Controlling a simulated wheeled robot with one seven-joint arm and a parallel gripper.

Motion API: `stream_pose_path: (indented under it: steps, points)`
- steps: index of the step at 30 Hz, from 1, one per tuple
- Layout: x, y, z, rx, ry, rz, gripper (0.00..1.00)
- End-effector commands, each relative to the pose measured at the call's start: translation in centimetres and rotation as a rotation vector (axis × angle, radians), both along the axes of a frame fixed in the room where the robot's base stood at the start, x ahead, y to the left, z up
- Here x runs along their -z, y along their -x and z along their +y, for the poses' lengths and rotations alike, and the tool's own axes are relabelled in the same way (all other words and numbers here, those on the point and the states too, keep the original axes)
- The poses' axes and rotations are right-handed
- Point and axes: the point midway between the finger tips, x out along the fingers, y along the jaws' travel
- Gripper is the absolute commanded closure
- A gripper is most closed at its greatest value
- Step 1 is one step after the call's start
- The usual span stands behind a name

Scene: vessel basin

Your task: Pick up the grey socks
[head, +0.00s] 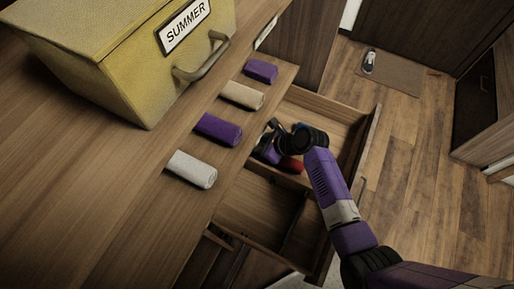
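A light grey rolled bundle (190,168), which looks like the grey socks, lies on the wooden top near its edge, at the near end of a row of rolls. My gripper (268,138) is above the open drawer (340,132), to the upper right of the grey roll and apart from it. Its fingers are small, dark and partly hidden by the wrist, so I cannot tell whether they are open or shut. A purple item (268,153) and a red item (291,165) show in the drawer just below the gripper.
Purple (217,129), beige (242,95) and another purple roll (260,71) lie along the edge. A yellow box (120,50) labelled SUMMER, with a handle, stands behind them. The drawer's front compartment (262,211) looks mostly empty. A shoe (369,62) sits on a mat.

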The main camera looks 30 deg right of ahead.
Motion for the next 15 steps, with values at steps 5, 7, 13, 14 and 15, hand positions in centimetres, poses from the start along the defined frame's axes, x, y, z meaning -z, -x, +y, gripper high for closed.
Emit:
stream_pose_path:
  steps: [5, 7, 13, 14, 15]
  points:
    - [-0.04, 0.00, -0.01, 0.000, 0.000, 0.000, 0.28]
    - [-0.04, 0.00, -0.01, 0.000, 0.000, 0.000, 0.42]
    - [-0.04, 0.01, -0.02, 0.000, 0.000, 0.000, 0.81]
    - [-0.04, 0.01, -0.03, 0.000, 0.000, 0.000, 0.87]
    - [-0.06, 0.01, -0.03, 0.001, 0.001, 0.000, 0.87]
